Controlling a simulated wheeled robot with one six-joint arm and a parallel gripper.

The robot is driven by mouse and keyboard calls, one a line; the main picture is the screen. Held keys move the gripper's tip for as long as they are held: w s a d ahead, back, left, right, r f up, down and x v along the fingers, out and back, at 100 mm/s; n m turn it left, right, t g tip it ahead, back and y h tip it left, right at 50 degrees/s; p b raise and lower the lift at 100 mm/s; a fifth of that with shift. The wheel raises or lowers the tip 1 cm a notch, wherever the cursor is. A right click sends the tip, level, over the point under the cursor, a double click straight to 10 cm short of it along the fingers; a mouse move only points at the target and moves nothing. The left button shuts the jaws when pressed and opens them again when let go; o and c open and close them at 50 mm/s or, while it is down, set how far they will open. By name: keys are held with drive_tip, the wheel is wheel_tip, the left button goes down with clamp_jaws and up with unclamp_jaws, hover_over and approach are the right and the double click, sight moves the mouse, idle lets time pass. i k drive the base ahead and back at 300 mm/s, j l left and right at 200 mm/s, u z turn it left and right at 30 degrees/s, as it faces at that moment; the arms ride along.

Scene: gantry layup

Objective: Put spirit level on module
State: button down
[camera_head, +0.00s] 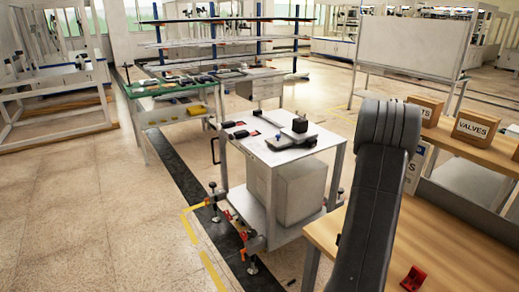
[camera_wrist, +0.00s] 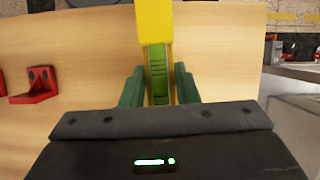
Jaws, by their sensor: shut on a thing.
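In the wrist view my gripper (camera_wrist: 158,78) has its two green fingers on either side of the spirit level (camera_wrist: 154,28) and is shut on it. The level is a yellow bar with a green section between the fingers; its far end runs out of the top of the picture. It is over a wooden bench top. In the head view my arm hides the gripper and the level. What may be the module is the white-topped metal stand (camera_head: 285,155) at the middle, with a grey box underneath; I cannot tell for sure.
The wooden bench (camera_head: 445,250) is at right, with a red bracket (camera_head: 412,279) that also shows in the wrist view (camera_wrist: 40,84). Cardboard boxes (camera_head: 474,130) stand on its shelf. The floor at left is open.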

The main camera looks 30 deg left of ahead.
sight(263, 151)
drive_tip(key=i+j, duration=0.2)
drive_tip(key=j, duration=0.2)
drive_tip(key=i+j, duration=0.2)
drive_tip(key=j, duration=0.2)
drive_tip(key=i+j, duration=0.2)
drive_tip(key=j, duration=0.2)
drive_tip(key=i+j, duration=0.2)
drive_tip(key=j, duration=0.2)
drive_tip(key=i+j, duration=0.25)
drive_tip(key=j, duration=0.15)
drive_tip(key=i+j, duration=0.2)
drive_tip(key=j, duration=0.2)
drive_tip(key=i+j, duration=0.2)
drive_tip(key=j, duration=0.2)
drive_tip(key=i+j, duration=0.2)
drive_tip(key=j, duration=0.2)
drive_tip(key=u, duration=0.05)
